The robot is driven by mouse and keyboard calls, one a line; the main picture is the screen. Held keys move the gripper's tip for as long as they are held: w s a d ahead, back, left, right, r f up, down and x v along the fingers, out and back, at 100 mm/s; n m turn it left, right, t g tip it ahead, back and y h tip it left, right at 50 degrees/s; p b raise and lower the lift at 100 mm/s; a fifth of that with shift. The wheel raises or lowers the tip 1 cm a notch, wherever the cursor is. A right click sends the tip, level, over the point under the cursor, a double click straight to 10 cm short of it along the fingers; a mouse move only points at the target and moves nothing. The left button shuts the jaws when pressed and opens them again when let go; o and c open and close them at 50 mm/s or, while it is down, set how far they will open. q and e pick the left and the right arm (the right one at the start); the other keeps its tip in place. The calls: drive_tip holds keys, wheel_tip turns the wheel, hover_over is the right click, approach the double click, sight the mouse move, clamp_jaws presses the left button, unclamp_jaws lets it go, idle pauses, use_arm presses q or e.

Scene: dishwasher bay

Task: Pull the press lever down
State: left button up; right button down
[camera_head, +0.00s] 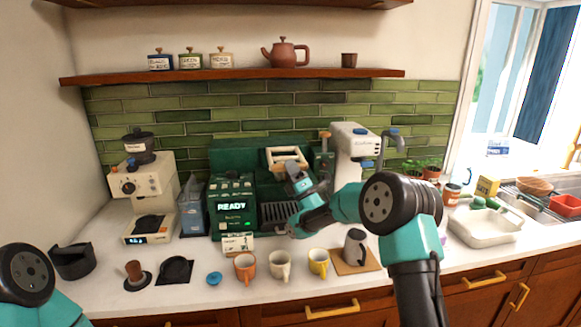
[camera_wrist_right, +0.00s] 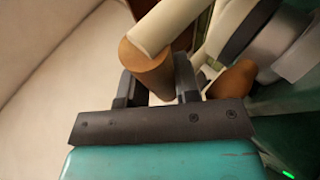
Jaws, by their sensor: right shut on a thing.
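The press lever (camera_head: 287,154) is a pale cream handle frame on the green machine at the back middle of the counter. In the head view the gripper partly covers the lever's lower part. The green press machine (camera_head: 231,205) has a display reading READY. My left gripper is out of view; only part of the left arm shows at the lower left.
An orange mug (camera_head: 244,267), a white mug (camera_head: 279,266) and a yellow mug (camera_head: 318,262) stand along the counter's front. A grey pitcher (camera_head: 355,247) stands on a board beside them. A cream grinder (camera_head: 146,190) is at left, a white tap machine (camera_head: 352,150) at right.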

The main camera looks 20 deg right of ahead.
drive_tip(key=shift+w+f, duration=0.1)
drive_tip(key=shift+f, duration=0.05)
drive_tip(key=c, duration=1.1)
unclamp_jaws()
drive_tip(key=shift+f, duration=0.1)
drive_tip(key=shift+o, duration=1.3)
drive_tip(key=shift+r, duration=0.2)
